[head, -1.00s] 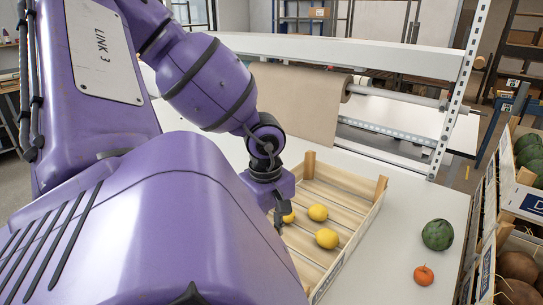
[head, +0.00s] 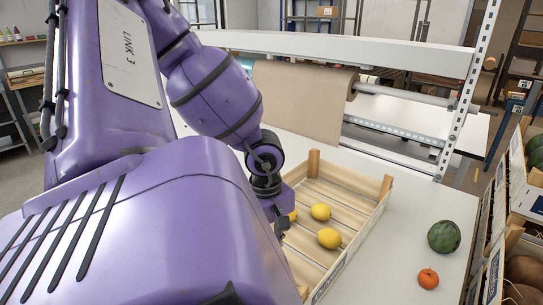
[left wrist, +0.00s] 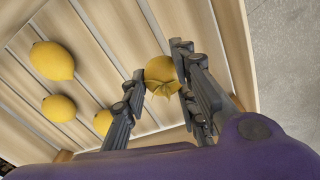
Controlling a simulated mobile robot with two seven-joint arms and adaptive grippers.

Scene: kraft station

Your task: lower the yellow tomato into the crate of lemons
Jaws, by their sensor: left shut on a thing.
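The yellow tomato (left wrist: 161,70), with a green-brown calyx, is between the fingers of my left gripper (left wrist: 158,88) in the left wrist view. The fingers are shut on it. In the head view my left gripper (head: 281,222) is at the left part of the slatted wooden crate (head: 345,255). Two lemons (head: 321,212) (head: 329,238) lie on the crate floor, and a yellow fruit (head: 293,215) is mostly hidden behind the gripper. The left wrist view shows three lemons (left wrist: 52,61) (left wrist: 59,105) (left wrist: 102,122), apart from the tomato. I cannot tell whether the tomato touches the floor.
A green round vegetable (head: 444,236) and a small orange-red fruit (head: 428,278) lie on the white table (head: 400,235), right of the crate. A kraft paper roll (head: 300,100) stands behind. Stacked produce crates (head: 492,262) line the right edge.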

